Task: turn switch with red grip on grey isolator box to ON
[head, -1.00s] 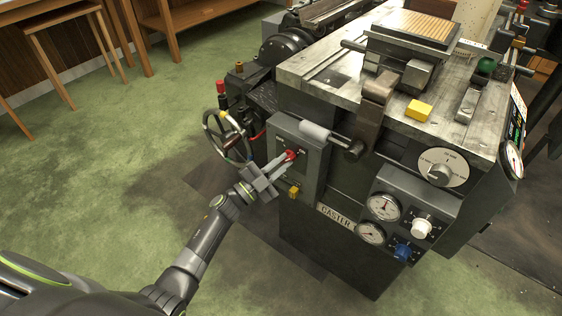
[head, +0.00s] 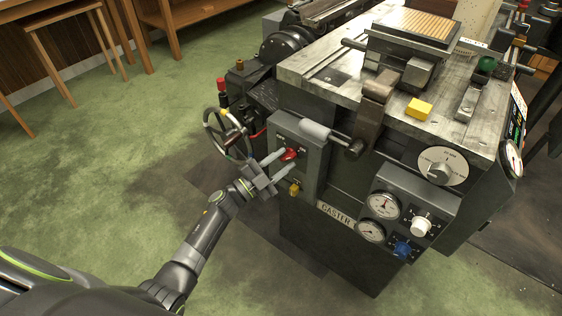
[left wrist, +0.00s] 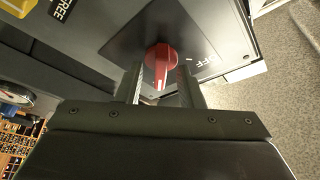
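The grey isolator box (head: 315,160) is on the left front of the caster machine, with a switch with a red grip (head: 289,154). My left gripper (head: 282,161) is open at the switch, one finger on each side of the red grip. In the left wrist view, the red grip (left wrist: 161,64) sits between the tips of my left gripper (left wrist: 161,88), with a gap on both sides. Its white mark points toward my gripper. An OFF label (left wrist: 206,62) is on the right of the plate; I cannot see an ON label there. My right gripper is out of view.
Green floor lies open to the left.

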